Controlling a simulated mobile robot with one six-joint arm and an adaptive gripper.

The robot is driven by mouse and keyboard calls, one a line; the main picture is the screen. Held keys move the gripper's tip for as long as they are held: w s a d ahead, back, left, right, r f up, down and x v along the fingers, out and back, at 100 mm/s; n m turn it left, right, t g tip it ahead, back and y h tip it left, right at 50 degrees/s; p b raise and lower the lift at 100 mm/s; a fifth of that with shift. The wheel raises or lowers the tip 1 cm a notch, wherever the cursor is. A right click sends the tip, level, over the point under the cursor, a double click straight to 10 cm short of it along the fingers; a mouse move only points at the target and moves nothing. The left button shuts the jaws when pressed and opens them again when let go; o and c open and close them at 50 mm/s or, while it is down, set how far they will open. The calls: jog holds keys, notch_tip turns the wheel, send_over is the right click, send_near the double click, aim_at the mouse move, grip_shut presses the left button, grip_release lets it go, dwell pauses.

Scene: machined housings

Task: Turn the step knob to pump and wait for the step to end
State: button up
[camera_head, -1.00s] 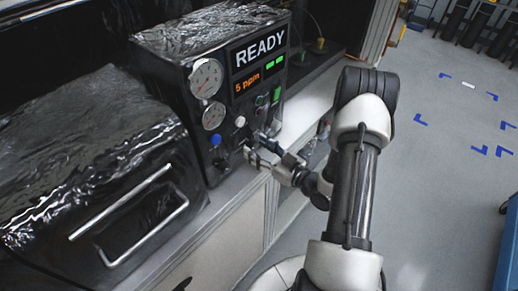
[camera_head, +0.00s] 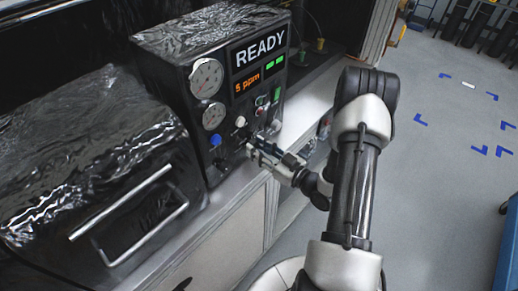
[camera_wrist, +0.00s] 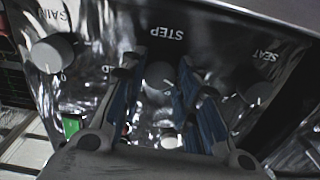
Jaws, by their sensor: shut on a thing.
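The step knob (camera_wrist: 160,76) is a grey round knob below the upside-down word STEP in the wrist view. My gripper (camera_wrist: 158,84) has its two blue-padded fingers on either side of the knob and is shut on it. In the head view my gripper (camera_head: 252,148) is at the lower front of the dark control box (camera_head: 165,95), and its fingers hide the step knob there. The display (camera_head: 260,60) reads READY in white and 5 ppm in orange, with green bars lit. The knob's pointer setting cannot be made out.
Two round gauges (camera_head: 206,78) sit left of the display. A GAIN knob (camera_wrist: 52,53) and a SEAT knob (camera_wrist: 258,94) flank the step knob. A dark foil-like housing with a metal handle (camera_head: 135,215) stands at left.

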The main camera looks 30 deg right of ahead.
jog(key=m, duration=0.4)
jog(key=shift+m+p, duration=0.45)
jog(key=shift+m, duration=1.55)
jog(key=o, duration=1.1)
jog(key=v, duration=1.2)
